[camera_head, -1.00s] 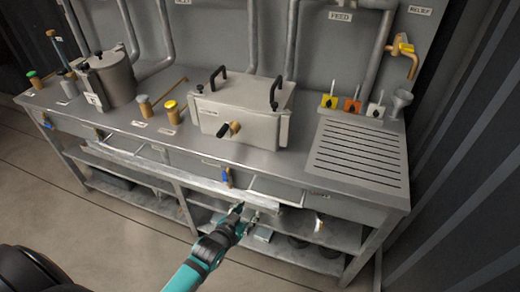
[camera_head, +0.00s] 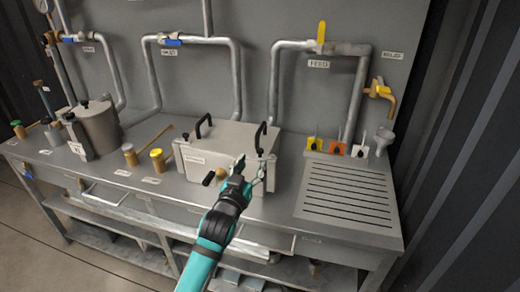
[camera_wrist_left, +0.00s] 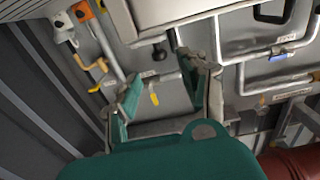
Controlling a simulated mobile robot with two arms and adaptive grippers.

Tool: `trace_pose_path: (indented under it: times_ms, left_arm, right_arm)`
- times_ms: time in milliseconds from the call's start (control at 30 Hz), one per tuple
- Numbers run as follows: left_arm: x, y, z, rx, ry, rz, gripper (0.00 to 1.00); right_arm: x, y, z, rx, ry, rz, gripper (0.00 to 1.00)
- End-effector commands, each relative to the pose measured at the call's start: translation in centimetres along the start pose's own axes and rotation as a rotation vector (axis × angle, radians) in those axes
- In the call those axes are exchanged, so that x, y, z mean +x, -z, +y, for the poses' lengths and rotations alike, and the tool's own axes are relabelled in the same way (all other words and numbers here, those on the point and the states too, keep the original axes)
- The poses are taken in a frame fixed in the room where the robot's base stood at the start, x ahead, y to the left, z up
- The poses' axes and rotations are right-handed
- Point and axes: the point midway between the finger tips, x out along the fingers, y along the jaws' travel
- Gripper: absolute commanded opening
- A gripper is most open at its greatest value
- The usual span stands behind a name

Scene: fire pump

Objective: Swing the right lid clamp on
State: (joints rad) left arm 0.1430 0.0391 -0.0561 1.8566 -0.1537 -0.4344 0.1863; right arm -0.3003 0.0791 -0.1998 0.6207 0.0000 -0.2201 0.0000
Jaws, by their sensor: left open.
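In the left wrist view the open fingers (camera_wrist_left: 158,82) frame a black knob (camera_wrist_left: 160,53), apparently the right lid clamp's, with nothing held. Contact cannot be told.
A slotted drain board (camera_head: 347,190) lies right of the box, with yellow, orange and white switch blocks (camera_head: 338,148) and a funnel (camera_head: 383,139) behind. Pipes with valves line the back wall. A grey pot (camera_head: 99,128) stands at the left.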

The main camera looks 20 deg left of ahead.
Motion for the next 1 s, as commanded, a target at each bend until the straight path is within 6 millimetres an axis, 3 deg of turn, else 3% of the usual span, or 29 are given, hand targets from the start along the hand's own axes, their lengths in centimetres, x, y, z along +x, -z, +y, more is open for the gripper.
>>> trace_pose_path:
  times_ms: [200,400,833,1000]
  left_arm:
    - [4.7,0.2,0.0,0.000,0.000,0.001,0.44]
    - [7.4,0.0,0.0,0.000,0.000,0.000,0.44]
    - [8.4,0.0,0.0,0.000,-0.001,0.001,0.44]
    - [8.3,0.0,0.0,0.000,-0.001,0.000,0.22]
  right_arm:
    - [-0.5,0.0,0.0,0.000,0.000,0.000,0.29]
    - [-0.6,0.0,0.0,0.000,0.000,0.000,0.29]
    - [-0.6,0.0,0.0,0.000,0.000,-0.001,0.29]
    - [-0.6,0.0,0.0,0.000,0.000,-0.001,0.29]
